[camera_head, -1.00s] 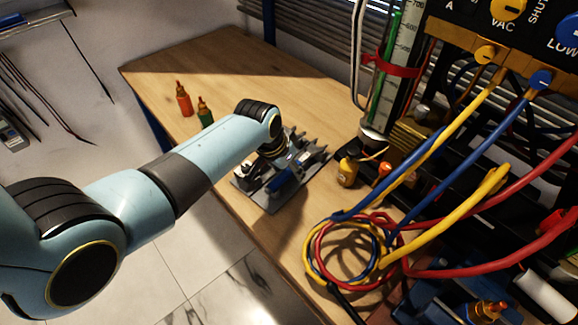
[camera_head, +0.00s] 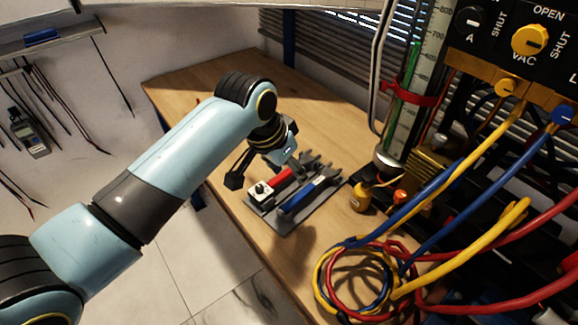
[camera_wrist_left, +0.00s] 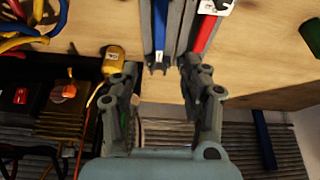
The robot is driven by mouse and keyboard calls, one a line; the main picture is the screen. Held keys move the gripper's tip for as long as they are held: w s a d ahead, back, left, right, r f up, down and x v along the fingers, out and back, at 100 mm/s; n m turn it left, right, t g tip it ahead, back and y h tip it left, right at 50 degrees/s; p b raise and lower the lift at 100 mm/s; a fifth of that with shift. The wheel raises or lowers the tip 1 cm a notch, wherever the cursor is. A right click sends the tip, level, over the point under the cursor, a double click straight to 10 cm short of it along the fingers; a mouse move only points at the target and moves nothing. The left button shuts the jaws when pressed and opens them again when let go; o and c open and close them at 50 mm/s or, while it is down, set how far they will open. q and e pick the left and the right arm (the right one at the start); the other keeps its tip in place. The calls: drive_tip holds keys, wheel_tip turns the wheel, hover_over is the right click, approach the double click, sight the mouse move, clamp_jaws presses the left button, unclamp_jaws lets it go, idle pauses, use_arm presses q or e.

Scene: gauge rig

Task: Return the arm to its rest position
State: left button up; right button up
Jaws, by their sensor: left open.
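My left arm (camera_head: 165,160) reaches in from the left of the head view. My left gripper (camera_head: 263,167) hangs above the workbench, just behind and left of a grey tool tray (camera_head: 268,226). Its fingers are spread and nothing is between them. The wrist view shows the same open fingers (camera_wrist_left: 157,80). A blue-handled tool (camera_head: 300,199) and a red-handled tool (camera_head: 281,176) lie side by side in the tray. They also show beyond the fingers in the wrist view, blue (camera_wrist_left: 159,28) and red (camera_wrist_left: 206,33). My right gripper is not in view.
A yellow bottle (camera_head: 361,196) stands right of the tray. Coiled hoses (camera_head: 335,285) lie on the bench (camera_head: 240,208) in front. The gauge panel (camera_head: 530,60) and glass column (camera_head: 416,70) rise at right. A green object (camera_wrist_left: 313,36) shows in the wrist view.

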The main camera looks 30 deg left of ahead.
use_arm(q)
drive_tip(key=shift+s+r, duration=0.1)
drive_tip(key=shift+s, duration=0.05)
idle(0.3)
drive_tip(key=s+a+r+n+y, duration=0.1)
drive_tip(key=s+r, duration=0.3)
drive_tip(key=s, duration=0.7)
drive_tip(key=s+a+r+y, duration=0.1)
drive_tip(key=s+r, duration=0.4)
drive_tip(key=s, duration=0.5)
wheel_tip(320, 180, down, 34)
drive_tip(key=s+a+g+b, duration=0.2)
drive_tip(key=a+b, duration=0.1)
drive_tip(key=b, duration=0.6)
drive_tip(key=s+f+b, duration=0.4)
drive_tip(key=s+f, duration=0.5)
drive_tip(key=f, duration=0.4)
drive_tip(key=s+f+g+b, duration=0.1)
drive_tip(key=s+f+b, duration=0.3)
drive_tip(key=s+f, duration=0.6)
wheel_tip(320, 180, down, 4)
drive_tip(key=shift+a+r+n+g+b, duration=0.15)
drive_tip(key=shift+a+n+g+b, duration=0.15)
drive_tip(key=shift+a+n+b, duration=0.1)
